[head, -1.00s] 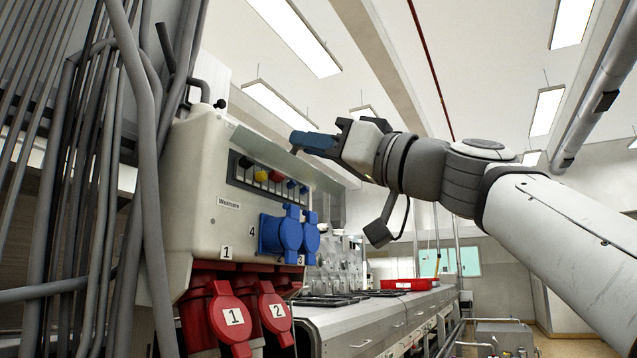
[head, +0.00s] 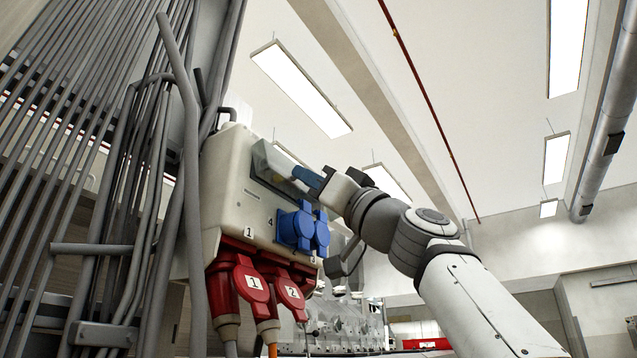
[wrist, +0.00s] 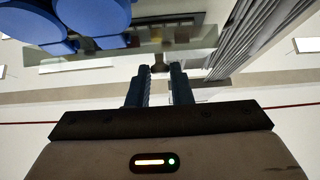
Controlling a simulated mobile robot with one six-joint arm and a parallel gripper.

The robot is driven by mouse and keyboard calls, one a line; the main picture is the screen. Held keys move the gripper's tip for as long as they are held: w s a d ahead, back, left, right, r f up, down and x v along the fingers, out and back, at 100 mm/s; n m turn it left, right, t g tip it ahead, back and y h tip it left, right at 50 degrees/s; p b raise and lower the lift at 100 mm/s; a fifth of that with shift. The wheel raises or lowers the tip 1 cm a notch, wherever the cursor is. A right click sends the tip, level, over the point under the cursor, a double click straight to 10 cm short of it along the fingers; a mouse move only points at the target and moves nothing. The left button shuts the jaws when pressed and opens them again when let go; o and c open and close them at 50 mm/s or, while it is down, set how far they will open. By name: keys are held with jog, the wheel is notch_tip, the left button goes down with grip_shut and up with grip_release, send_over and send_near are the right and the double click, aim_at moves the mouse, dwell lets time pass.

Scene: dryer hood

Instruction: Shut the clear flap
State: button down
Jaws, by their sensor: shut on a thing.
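The clear flap (head: 273,166) is a see-through panel hinged on the upper front of the pale socket box (head: 226,180). It hangs tilted in front of the recessed switch row, part-way down. In the wrist view the flap is a glassy strip (wrist: 100,62) crossing just beyond my fingers. My gripper (head: 300,174) has its blue fingers at the flap's free edge. In the wrist view my gripper (wrist: 160,75) is shut on a small dark part at that edge. The switches behind the flap are mostly hidden.
Blue round sockets (head: 297,229) stick out below the flap, close to my gripper. Red sockets (head: 252,285) numbered 1 and 2 hang lower. Grey pipes (head: 185,100) stand close on the left.

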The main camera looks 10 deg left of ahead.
jog(key=shift+w+a+f+b, duration=0.35)
jog(key=shift+a+f, duration=0.3)
jog(key=shift+f, duration=0.05)
jog(key=c, duration=1.7)
grip_release()
jog(key=shift+a, duration=0.1)
jog(key=shift+c, duration=0.2)
jog(key=shift+o, duration=0.9)
jog(key=shift+a+f, duration=0.1)
jog(key=shift+a, duration=0.25)
jog(key=shift+o, duration=1)
jog(key=shift+d, duration=0.25)
jog(key=b+v, duration=0.6)
jog(key=v, duration=0.1)
jog(key=shift+d+f, duration=0.15)
jog(key=shift+d, duration=0.1)
